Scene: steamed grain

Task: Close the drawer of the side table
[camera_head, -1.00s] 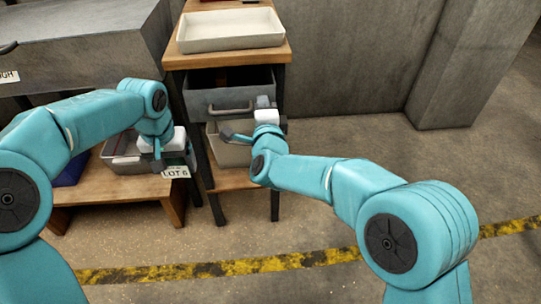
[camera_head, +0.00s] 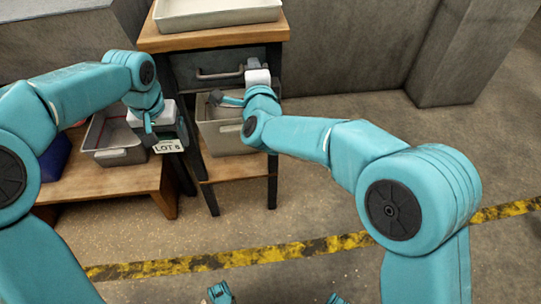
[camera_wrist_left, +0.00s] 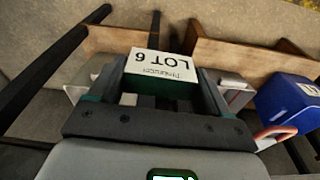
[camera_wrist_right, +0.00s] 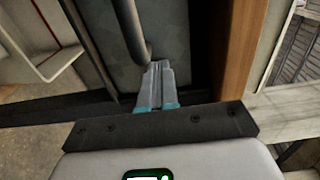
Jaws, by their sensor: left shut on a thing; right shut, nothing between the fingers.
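The side table (camera_head: 165,40) has a wooden top and dark legs. Its grey drawer front (camera_head: 240,58), with a bar handle (camera_head: 218,76), sits under the tabletop with no open gap showing above it. My right gripper (camera_wrist_right: 156,75) is shut and empty, its fingertips at the drawer front beside one end of the handle (camera_wrist_right: 130,30); I cannot tell if they touch it. My left gripper (camera_wrist_left: 152,92) is shut on a labelled LOT 6 block (camera_wrist_left: 160,66), held left of the side table. The block's label also shows in the head view (camera_head: 168,146).
A white tray (camera_head: 200,22) stands on the tabletop. A pale bin (camera_head: 225,138) is on the lower shelf. At left, a low wooden bench (camera_head: 110,185) holds a grey tray (camera_head: 115,157) and a blue bin (camera_head: 55,155). Open floor lies in front.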

